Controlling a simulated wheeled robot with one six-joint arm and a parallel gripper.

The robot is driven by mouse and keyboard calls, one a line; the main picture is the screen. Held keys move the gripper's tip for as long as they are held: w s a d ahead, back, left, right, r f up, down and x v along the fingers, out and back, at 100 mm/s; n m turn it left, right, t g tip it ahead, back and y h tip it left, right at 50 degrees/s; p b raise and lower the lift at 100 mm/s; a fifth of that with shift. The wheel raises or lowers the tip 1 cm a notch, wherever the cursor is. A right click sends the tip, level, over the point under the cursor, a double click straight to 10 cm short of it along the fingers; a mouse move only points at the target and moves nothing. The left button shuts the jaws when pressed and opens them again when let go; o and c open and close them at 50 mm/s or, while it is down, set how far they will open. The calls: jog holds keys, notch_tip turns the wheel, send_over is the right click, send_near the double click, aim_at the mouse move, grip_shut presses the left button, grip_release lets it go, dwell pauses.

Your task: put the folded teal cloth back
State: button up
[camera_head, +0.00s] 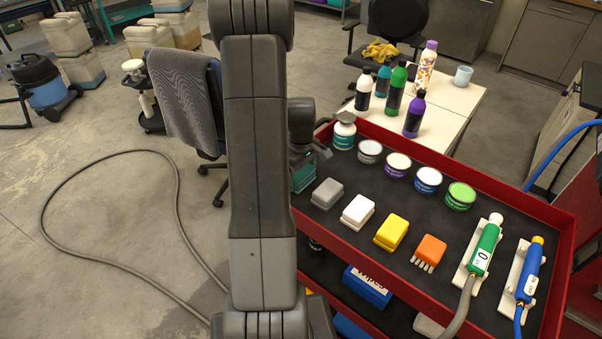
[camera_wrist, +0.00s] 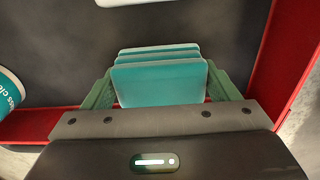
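The folded teal cloth (camera_wrist: 160,84) shows in the wrist view as a stack of pale-edged layers between the two green fingers of my gripper (camera_wrist: 160,90). The fingertips meet its left and right sides, so my gripper looks shut on it. In the head view, the cloth (camera_head: 304,178) is partly hidden by my arm. It shows at the left end of the top shelf of the red cart (camera_head: 505,188), in line with the grey block (camera_head: 327,193). I cannot tell whether it touches the shelf.
White (camera_head: 357,212), yellow (camera_head: 391,233) and orange (camera_head: 430,252) items continue the row. A white-and-teal jar (camera_head: 344,132) and several tins stand behind it. Green (camera_head: 485,247) and blue (camera_head: 529,272) hose tools lie at the right. A chair (camera_head: 190,100) stands left of the cart.

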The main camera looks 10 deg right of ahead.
aim_at(301, 171)
jog(key=o, duration=0.4)
notch_tip(301, 171, up, 12)
jog(key=shift+r, duration=0.1)
dwell(0.3)
